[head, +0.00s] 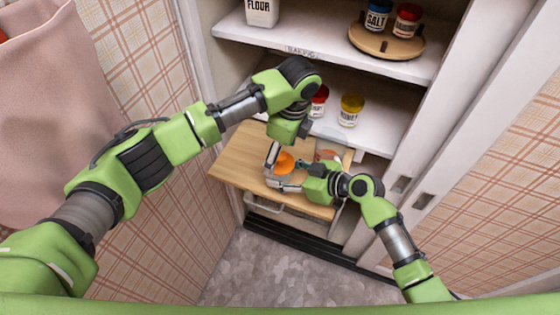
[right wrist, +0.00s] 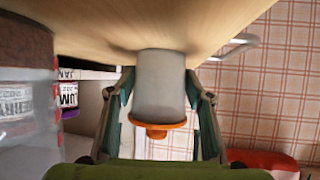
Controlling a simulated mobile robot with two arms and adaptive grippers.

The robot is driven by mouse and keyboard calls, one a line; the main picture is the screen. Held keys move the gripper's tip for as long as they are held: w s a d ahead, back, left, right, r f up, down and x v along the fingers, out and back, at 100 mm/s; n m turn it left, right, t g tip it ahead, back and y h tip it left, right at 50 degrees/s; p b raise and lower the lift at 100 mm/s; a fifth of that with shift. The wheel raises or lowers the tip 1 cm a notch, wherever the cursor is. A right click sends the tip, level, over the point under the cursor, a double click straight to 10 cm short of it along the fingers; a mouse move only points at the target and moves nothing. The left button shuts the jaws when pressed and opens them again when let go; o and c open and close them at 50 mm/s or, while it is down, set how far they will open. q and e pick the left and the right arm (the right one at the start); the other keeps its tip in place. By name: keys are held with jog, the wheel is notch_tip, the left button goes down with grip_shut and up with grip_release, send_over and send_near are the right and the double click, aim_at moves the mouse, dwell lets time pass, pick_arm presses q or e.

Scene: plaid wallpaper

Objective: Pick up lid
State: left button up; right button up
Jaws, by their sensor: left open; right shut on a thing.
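The orange lid (head: 285,162) sits on a white-grey jar (right wrist: 160,82) that stands on the wooden board; the lid also shows in the right wrist view (right wrist: 157,126), which is turned upside down. My right gripper (right wrist: 160,108) is shut on the jar, a finger on either side of its body below the lid. In the head view my right gripper (head: 293,176) comes in from the right. My left gripper (head: 273,162) is open and reaches down beside the lid from above; its fingers are partly hidden, and I cannot tell whether they touch the lid.
The wooden board (head: 236,166) juts from the cabinet, with a handle below its front edge. A clear jar with reddish-brown contents (head: 327,149) stands close behind my right gripper. Red-lidded and yellow jars (head: 350,110) stand on the shelf above. Flour, salt and a turntable (head: 386,46) are higher.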

pick_arm(q)
jog(key=shift+f, duration=0.7)
jog(key=c, duration=1)
jog(key=shift+r, duration=0.1)
